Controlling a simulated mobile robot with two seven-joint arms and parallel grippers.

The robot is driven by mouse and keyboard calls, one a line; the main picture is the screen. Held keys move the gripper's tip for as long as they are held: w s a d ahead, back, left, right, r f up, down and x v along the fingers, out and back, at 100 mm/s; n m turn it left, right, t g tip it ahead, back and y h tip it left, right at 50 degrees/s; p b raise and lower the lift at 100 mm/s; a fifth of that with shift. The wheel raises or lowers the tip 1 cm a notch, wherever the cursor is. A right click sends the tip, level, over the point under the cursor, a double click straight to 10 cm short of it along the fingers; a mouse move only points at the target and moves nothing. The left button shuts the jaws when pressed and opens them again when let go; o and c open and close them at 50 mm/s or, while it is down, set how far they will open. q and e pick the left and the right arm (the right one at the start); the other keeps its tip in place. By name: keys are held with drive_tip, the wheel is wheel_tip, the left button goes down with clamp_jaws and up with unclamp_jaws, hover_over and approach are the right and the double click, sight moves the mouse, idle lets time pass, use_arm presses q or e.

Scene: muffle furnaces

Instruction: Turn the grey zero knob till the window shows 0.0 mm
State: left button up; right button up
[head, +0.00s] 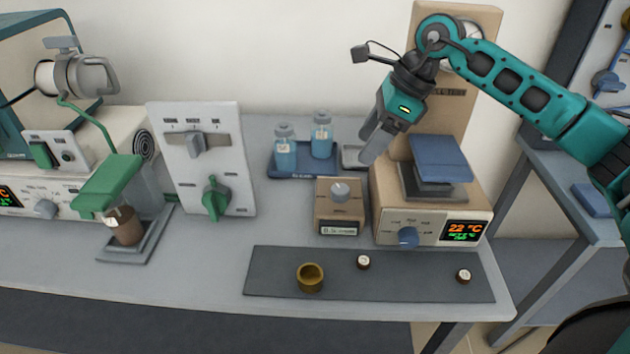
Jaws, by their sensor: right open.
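The grey zero knob (340,191) sits on top of a small beige box on the bench. The window (339,229) on the box's front seems to read 0.5 mm, but the digits are too small to be sure. My right gripper (370,153) is open, pointing down above and to the right of the knob, apart from it. My left gripper is not in view.
A furnace (386,230) with a blue knob and a 22 °C display stands right of the box. Blue bottles stand in a tray (275,170) behind it. A dark mat (400,286) in front bears a brass cup (310,278) and two small pieces.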

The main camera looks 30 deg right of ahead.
sight(341, 189)
use_arm(q)
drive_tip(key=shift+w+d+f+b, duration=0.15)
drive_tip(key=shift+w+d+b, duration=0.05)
drive_tip(key=shift+b, duration=0.35)
use_arm(e)
drive_tip(key=x, duration=0.8)
drive_tip(key=d+x, duration=0.1)
drive_tip(key=x, duration=0.3)
drive_tip(key=shift+w+f, duration=0.1)
drive_tip(key=shift+f, duration=0.2)
drive_tip(key=shift+c, duration=0.2)
drive_tip(key=c, duration=1)
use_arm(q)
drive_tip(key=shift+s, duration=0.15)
